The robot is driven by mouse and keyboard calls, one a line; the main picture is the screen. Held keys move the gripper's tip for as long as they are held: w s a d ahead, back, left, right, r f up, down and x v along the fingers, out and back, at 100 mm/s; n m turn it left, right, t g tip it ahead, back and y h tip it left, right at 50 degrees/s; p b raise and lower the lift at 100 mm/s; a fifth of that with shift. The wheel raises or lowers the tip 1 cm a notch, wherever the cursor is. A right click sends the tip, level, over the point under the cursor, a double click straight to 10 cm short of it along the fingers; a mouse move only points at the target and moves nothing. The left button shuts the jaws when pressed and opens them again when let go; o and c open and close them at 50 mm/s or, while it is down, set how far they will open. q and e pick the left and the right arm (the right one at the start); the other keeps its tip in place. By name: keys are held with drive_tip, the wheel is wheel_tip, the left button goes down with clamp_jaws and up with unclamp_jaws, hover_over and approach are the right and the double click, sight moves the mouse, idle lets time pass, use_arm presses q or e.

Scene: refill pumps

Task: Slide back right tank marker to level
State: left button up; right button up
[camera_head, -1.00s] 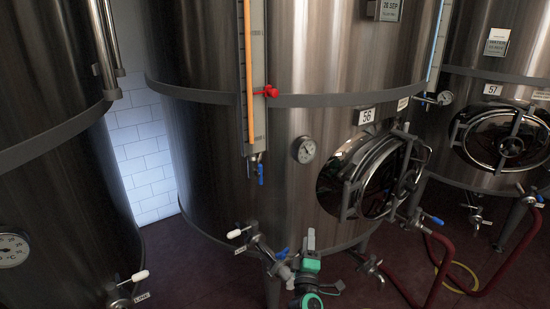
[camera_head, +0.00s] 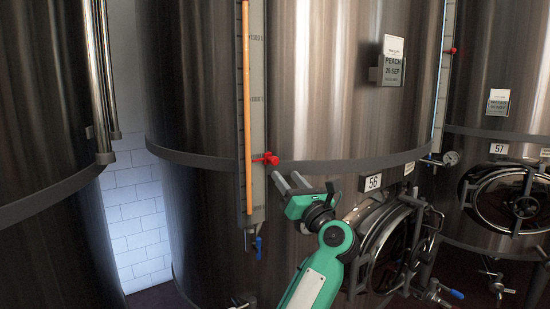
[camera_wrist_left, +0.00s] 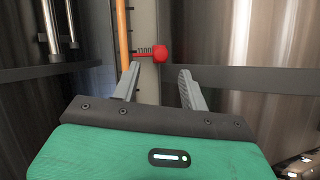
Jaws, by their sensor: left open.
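A red marker (camera_head: 268,158) sits on the pale gauge strip (camera_head: 258,110) of the large steel tank numbered 56, about level with the grey band. An orange column (camera_head: 247,105) runs up the gauge beside it and leaves the top of the picture. In the left wrist view the marker (camera_wrist_left: 158,53) lies just beyond the fingertips, near the 1100 mark. My left gripper (camera_head: 284,178) is open, empty, and just below and right of the marker. In the left wrist view the gripper (camera_wrist_left: 160,78) has its two fingers apart. My right gripper is not in view.
A second gauge with a red marker (camera_head: 452,50) stands at the right edge of this tank. A blue-handled valve (camera_head: 258,247) hangs below the near gauge. A round hatch (camera_head: 385,255) and a sign holder (camera_head: 391,68) stick out from the tank. Another tank (camera_head: 50,80) stands left.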

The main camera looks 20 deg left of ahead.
sight(276, 163)
use_arm(q)
drive_tip(key=p+x, duration=0.1)
drive_tip(key=x, duration=0.5)
drive_tip(key=shift+a+r+p, duration=0.1)
drive_tip(key=shift+r+p, duration=0.1)
drive_tip(key=shift+p, duration=0.2)
drive_tip(key=shift+w+a+r, duration=0.1)
drive_tip(key=shift+w+a, duration=0.35)
drive_tip(key=shift+w, duration=0.05)
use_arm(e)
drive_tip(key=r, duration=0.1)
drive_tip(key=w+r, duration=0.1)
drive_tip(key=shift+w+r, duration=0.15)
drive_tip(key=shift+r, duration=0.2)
use_arm(q)
clamp_jaws()
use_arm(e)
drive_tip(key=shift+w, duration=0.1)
